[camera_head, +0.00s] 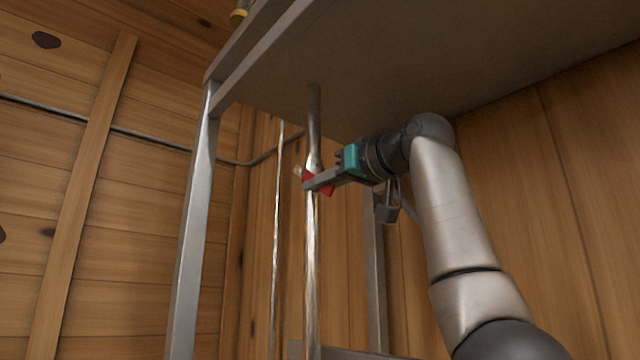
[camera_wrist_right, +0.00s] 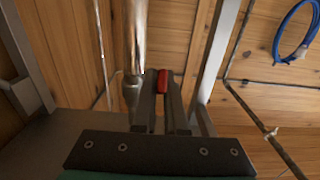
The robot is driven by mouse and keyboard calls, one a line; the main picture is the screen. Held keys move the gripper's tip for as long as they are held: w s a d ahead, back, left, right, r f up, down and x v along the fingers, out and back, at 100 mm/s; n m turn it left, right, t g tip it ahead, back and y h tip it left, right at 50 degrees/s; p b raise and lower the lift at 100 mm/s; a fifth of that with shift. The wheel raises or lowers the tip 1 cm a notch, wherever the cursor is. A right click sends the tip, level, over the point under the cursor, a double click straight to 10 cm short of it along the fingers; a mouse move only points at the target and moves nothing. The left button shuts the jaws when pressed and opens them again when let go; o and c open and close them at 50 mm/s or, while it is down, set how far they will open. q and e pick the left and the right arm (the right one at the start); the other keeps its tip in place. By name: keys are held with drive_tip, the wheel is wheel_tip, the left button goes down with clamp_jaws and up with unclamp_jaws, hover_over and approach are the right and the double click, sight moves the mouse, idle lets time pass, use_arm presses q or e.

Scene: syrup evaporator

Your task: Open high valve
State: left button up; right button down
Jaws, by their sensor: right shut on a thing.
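The high valve has a red handle (camera_head: 328,188) on a vertical shiny metal pipe (camera_head: 312,250) that runs down from under the raised metal platform. My right gripper (camera_head: 312,181) reaches in from the right, just below the platform, and is shut on the red handle. In the right wrist view the red handle (camera_wrist_right: 162,80) shows between the fingers of my right gripper (camera_wrist_right: 162,95), beside the pipe (camera_wrist_right: 133,50). The fingers hide part of the handle and valve body. My left gripper is not in view.
The metal platform (camera_head: 420,60) is overhead, close above my right arm. Its metal leg (camera_head: 193,220) stands left of the pipe, and a thinner pipe (camera_head: 278,240) runs behind. Wooden walls (camera_head: 140,230) surround it. A blue coiled hose (camera_wrist_right: 292,30) hangs on the wall.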

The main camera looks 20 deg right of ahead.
sight(306, 204)
idle(0.6)
drive_tip(key=t+b, duration=0.1)
drive_tip(key=w+f+t+b, duration=0.1)
drive_tip(key=b, duration=0.1)
drive_tip(key=shift+a+f+y, duration=0.15)
drive_tip(key=shift+f+y, duration=0.1)
drive_tip(key=shift+y, duration=0.05)
drive_tip(key=shift+w+a+f+t+y+b, duration=0.2)
drive_tip(key=shift+w+f+t+y+b, duration=0.15)
drive_tip(key=shift+t+b, duration=0.3)
drive_tip(key=shift+w+a+f+t+y, duration=0.15)
drive_tip(key=shift+w+t+y, duration=0.2)
drive_tip(key=shift+t, duration=0.4)
drive_tip(key=shift+w+a+f+t+y+p, duration=0.15)
drive_tip(key=shift+w+t, duration=0.15)
drive_tip(key=shift+t, duration=0.15)
drive_tip(key=shift+w+a+t+y+p, duration=0.15)
drive_tip(key=shift+w+t, duration=0.15)
drive_tip(key=shift+t, duration=0.15)
drive_tip(key=c, duration=1)
unclamp_jaws()
drive_tip(key=shift+s, duration=0.1)
drive_tip(key=shift+o, duration=0.2)
